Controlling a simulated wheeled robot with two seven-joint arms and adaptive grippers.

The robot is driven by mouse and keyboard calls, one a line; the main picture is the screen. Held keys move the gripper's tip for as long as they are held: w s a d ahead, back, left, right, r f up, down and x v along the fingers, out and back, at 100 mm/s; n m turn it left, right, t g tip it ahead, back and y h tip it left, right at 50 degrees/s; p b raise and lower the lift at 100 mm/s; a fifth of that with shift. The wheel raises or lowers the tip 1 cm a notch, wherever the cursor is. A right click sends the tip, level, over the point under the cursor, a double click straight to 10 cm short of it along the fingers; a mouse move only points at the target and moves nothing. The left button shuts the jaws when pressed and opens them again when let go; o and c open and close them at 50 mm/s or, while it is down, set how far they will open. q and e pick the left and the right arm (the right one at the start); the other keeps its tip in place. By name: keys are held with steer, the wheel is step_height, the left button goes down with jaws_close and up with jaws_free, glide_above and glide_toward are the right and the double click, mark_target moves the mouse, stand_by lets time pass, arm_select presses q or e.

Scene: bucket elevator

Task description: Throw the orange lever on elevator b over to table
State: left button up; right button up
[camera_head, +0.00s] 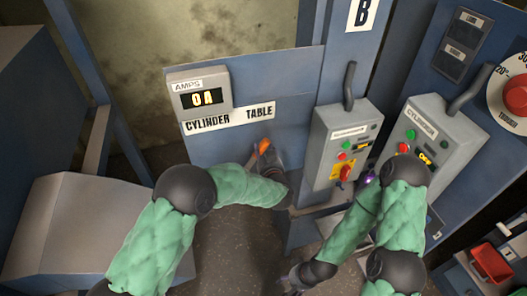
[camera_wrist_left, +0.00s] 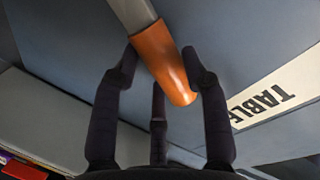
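An amps meter (camera_head: 205,96) reads 0A above the label. A grey control box (camera_head: 343,143) with buttons and a red switch stands right of the lever, with another box (camera_head: 435,140) beyond. A grey housing (camera_head: 75,225) fills the lower left.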

arm_select(q)
steer(key=o, duration=0.3)
steer(key=shift+d, duration=0.15)
steer(key=shift+f, duration=0.1)
steer(key=v, duration=1.2)
